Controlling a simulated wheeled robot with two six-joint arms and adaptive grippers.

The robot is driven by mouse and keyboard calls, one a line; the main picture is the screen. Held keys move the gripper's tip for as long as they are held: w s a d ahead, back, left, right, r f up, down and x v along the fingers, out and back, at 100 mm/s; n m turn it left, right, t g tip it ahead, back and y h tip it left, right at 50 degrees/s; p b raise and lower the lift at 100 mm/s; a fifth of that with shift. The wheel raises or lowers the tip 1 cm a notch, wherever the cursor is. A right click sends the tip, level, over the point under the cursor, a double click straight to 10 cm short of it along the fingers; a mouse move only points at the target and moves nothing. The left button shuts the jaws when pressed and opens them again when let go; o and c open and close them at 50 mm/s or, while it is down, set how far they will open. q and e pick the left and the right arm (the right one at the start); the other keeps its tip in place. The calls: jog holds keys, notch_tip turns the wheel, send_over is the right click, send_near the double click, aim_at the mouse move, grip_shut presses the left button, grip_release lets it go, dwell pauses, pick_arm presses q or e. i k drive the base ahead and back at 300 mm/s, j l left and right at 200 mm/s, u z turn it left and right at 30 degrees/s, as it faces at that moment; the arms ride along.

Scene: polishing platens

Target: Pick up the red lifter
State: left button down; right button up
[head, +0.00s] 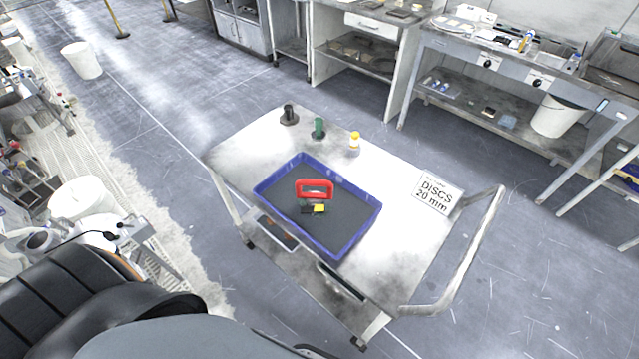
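The red lifter (314,184) is a red handle-like piece with an opening through it. It stands inside a blue-rimmed tray (356,228) with a dark floor, on top of a white cart (410,245). A small black and yellow piece (319,209) lies just in front of the lifter; I cannot tell if they touch. Neither of my grippers shows in the head view.
On the cart behind the tray stand a black holder (289,116), a green piece (319,127) and a yellow-capped bottle (354,142). A "DISCS 20 mm" sign (437,193) lies at the right, near the cart's handle (476,240). Workbenches line the back.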

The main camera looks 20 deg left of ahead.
aim_at(314, 198)
jog(key=k+l+u, duration=0.15)
jog(key=k, duration=0.3)
jog(key=u, duration=1.45)
jog(key=l, duration=0.05)
